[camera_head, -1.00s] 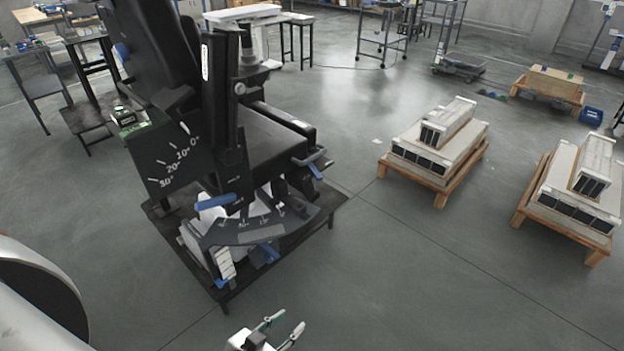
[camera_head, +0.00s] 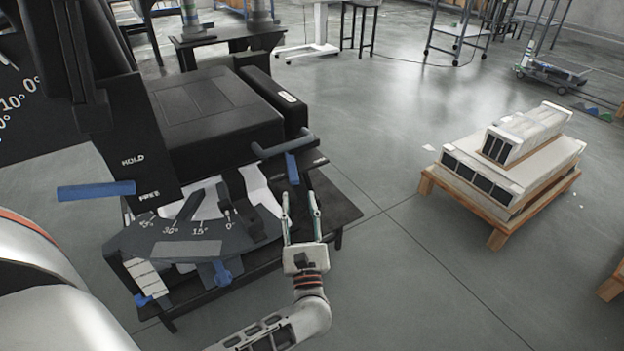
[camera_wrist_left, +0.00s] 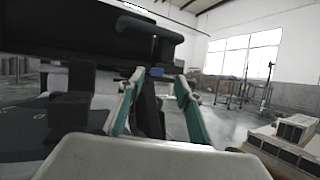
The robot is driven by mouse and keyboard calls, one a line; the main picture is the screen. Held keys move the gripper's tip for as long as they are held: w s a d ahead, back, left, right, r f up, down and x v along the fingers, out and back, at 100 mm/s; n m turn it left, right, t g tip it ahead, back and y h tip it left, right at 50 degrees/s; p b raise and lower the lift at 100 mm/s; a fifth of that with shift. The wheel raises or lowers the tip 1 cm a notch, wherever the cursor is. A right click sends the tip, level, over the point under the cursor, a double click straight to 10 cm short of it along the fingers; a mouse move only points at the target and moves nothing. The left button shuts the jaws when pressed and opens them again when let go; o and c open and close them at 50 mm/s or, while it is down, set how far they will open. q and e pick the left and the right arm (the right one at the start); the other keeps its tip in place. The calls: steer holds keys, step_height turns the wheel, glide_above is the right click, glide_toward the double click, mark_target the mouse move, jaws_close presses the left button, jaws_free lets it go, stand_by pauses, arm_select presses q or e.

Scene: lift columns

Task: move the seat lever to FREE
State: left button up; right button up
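A dark chair-like rig has a side panel (camera_head: 148,172) with the word HOLD above a lower label that looks like FREE. A blue-handled lever (camera_head: 97,190) sticks out level to the left at about the lower label's height. Another lever (camera_head: 283,149) at the seat's front right corner has a blue grip (camera_head: 292,168) hanging down; its small labels are unreadable. I cannot tell which is the seat lever. My left gripper (camera_head: 301,200) is open, just below and in front of that hanging grip, holding nothing. It also shows open in the left wrist view (camera_wrist_left: 160,78). My right gripper is out of view.
A dark angle scale (camera_head: 185,235) curves below the seat, left of my gripper. The black seat cushion (camera_head: 215,110) lies behind. A wooden pallet with white units (camera_head: 510,165) stands at right. The floor between is clear.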

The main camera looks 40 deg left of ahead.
mark_target(293, 175)
arm_select(q)
steer(key=shift+w+a+f+n+g, duration=0.15)
steer(key=shift+a+f+n+g, duration=0.25)
steer(key=shift+f+n, duration=0.1)
steer(key=shift+y, duration=0.4)
steer(key=x, duration=0.6)
steer(key=shift+w+a+r, duration=0.1)
steer(key=shift+a+r, duration=0.05)
steer(key=shift+r, duration=0.2)
steer(key=shift+w+a+r, duration=0.15)
steer(key=shift+w+a, duration=0.25)
jaws_close()
